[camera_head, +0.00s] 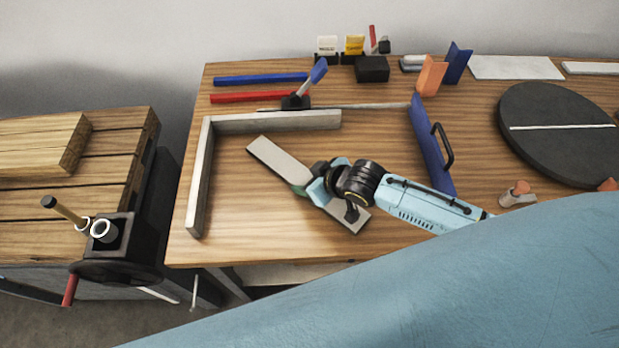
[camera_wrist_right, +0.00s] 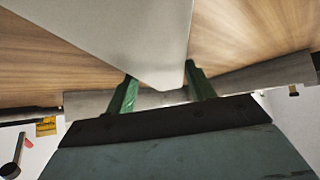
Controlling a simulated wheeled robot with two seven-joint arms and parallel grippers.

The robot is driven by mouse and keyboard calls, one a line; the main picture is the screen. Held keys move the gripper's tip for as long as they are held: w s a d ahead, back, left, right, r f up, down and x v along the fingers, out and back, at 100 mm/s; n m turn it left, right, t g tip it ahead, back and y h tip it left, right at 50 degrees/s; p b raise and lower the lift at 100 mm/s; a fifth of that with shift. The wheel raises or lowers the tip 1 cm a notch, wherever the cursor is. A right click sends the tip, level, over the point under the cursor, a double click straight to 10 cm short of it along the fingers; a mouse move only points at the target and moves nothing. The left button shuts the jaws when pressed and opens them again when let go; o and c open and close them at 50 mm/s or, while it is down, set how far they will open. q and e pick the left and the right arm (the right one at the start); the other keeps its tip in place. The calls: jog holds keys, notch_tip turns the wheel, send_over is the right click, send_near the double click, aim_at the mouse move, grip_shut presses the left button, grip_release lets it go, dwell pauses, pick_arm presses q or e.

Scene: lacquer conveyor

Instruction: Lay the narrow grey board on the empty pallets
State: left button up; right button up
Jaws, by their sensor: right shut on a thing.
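The narrow grey board (camera_head: 272,157) lies diagonally over the wooden workbench, inside the corner of a grey L-shaped frame. My right gripper (camera_head: 309,190) is shut on it near its middle, and the gripper body hides part of it. I cannot tell whether the board touches the bench or is lifted. In the right wrist view the board (camera_wrist_right: 135,30) runs between the green fingers of the right gripper (camera_wrist_right: 163,88). My left gripper is not in view. I cannot make out any pallets for certain; a slatted wooden stand (camera_head: 140,145) is at the left.
A light wooden block (camera_head: 40,140) lies on the slatted stand, with a black vise-like fixture (camera_head: 118,255) at its front corner. The grey L-shaped frame (camera_head: 199,185), a blue fence with handle (camera_head: 428,150) and a dark round disc (camera_head: 545,140) are on the workbench (camera_head: 232,245).

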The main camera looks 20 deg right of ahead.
jog(key=o, duration=1.2)
jog(key=shift+f, duration=0.1)
jog(key=shift+o, duration=0.2)
